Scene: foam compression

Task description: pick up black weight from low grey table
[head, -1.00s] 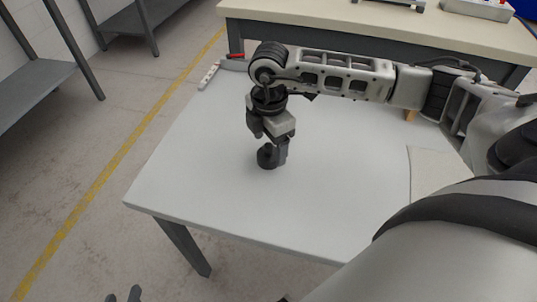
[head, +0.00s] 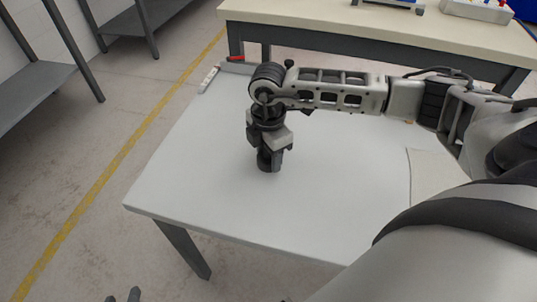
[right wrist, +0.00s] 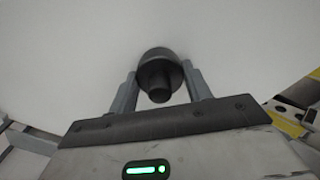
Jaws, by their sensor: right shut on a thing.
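The black weight (head: 268,164) is a small dark round piece with a narrower knob, near the middle of the low grey table (head: 200,190). My right gripper (head: 270,153) points down over it and is shut on it. In the right wrist view the weight (right wrist: 158,60) sits between the two grey fingers of my right gripper (right wrist: 161,82), one on each side of its knob. I cannot tell whether its base touches the table. My left gripper (head: 122,297) shows only as two dark fingertips, apart and empty, at the bottom left edge.
A beige workbench (head: 300,22) stands behind the table. A light flat sheet (head: 428,175) lies on the table's right side. A pale strip (head: 209,78) lies at the far left corner. The table's left and front parts are clear.

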